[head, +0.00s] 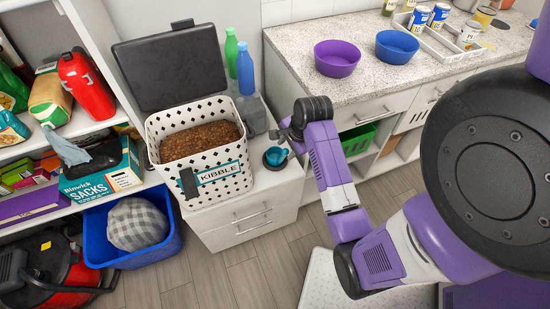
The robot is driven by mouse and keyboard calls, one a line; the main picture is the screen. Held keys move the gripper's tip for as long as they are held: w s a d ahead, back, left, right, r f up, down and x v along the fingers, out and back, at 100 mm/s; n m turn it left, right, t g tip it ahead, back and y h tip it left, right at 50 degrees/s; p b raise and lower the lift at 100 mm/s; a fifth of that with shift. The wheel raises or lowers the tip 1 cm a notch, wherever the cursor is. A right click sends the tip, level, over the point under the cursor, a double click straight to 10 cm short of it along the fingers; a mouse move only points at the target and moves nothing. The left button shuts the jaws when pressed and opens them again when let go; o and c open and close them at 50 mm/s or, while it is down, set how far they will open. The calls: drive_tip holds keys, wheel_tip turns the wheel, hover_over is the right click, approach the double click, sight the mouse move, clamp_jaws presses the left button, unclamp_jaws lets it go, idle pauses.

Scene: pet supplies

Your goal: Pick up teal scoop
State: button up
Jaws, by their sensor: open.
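The teal scoop (276,156) sits on the low white cabinet, to the right of the kibble bin (194,192). It is small in the head view, with a dark shape around or under it that I cannot make out. My gripper (284,135) is open and empty just above and beside the scoop. Whether its fingers touch the scoop or only overlap it in the picture, I cannot tell.
The bin is full of kibble, its dark lid (172,70) raised behind. Green (231,52) and blue (245,70) bottles stand behind it. The counter (385,78) at right holds purple (337,58) and blue (396,46) bowls. A blue tub (105,262) stands left.

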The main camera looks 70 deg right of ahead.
sight(283, 156)
drive_tip(key=x, duration=0.6)
drive_tip(key=shift+a+f, duration=0.25)
drive_tip(key=shift+f, duration=0.05)
drive_tip(key=shift+s, duration=0.1)
clamp_jaws()
